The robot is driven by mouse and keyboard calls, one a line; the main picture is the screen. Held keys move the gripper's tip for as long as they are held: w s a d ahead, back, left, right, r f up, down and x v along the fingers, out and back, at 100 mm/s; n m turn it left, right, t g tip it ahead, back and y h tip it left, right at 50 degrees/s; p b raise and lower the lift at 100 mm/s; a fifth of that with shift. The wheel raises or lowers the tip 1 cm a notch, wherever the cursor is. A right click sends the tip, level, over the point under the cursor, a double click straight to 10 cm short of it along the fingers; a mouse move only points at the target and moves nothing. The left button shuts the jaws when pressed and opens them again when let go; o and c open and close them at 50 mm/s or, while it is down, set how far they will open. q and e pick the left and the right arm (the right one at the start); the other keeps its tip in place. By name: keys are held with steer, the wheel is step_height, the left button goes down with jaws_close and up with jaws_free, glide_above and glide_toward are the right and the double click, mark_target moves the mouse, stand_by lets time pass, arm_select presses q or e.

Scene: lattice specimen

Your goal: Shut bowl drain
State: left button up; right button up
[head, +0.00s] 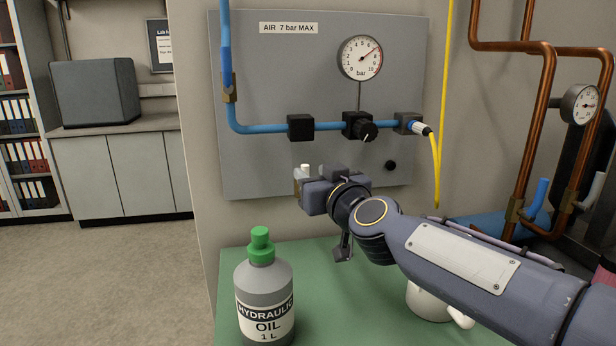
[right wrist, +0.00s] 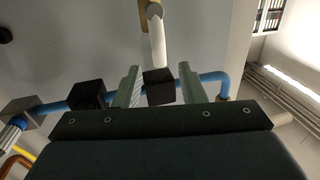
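A small brass fitting with a white lever (right wrist: 157,38) hangs below the blue air line. In the head view, a white tip (head: 304,169) shows just above and left of my right gripper (head: 312,190), with most of the fitting hidden behind the hand. In the right wrist view, my right gripper (right wrist: 159,72) has its two fingers apart. The white lever's lower end points toward the gap between them, and no grip on it shows. A black block (head: 300,127) on the blue line appears behind that gap in the wrist view (right wrist: 158,87). My left gripper is out of view.
A grey panel (head: 260,75) carries a gauge (head: 360,57), a regulator knob (head: 364,130) and a yellow hose (head: 436,165). A hydraulic oil bottle (head: 264,293) stands on the green bench (head: 318,310); a white mug (head: 428,305) is under my right arm. Copper pipes (head: 540,110) run at right.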

mark_target(307, 170)
steer(key=shift+x, duration=1.7)
steer(key=shift+c, duration=0.4)
jaws_close()
steer(key=shift+d+f, duration=0.1)
steer(key=d+f+m+t+h+b, duration=0.1)
steer(key=d+f+m+b, duration=0.1)
steer(key=m+b, duration=0.4)
steer(key=d+f+m+t+h+b, duration=0.1)
steer(key=m+b, duration=0.6)
steer(key=m, duration=0.7)
steer(key=shift+w+d+f+t+h, duration=0.3)
steer(key=shift+w+d+f+t, duration=0.25)
steer(key=shift+d+f, duration=0.7)
steer(key=shift+a+f+b, duration=0.25)
steer(key=shift+b, duration=0.05)
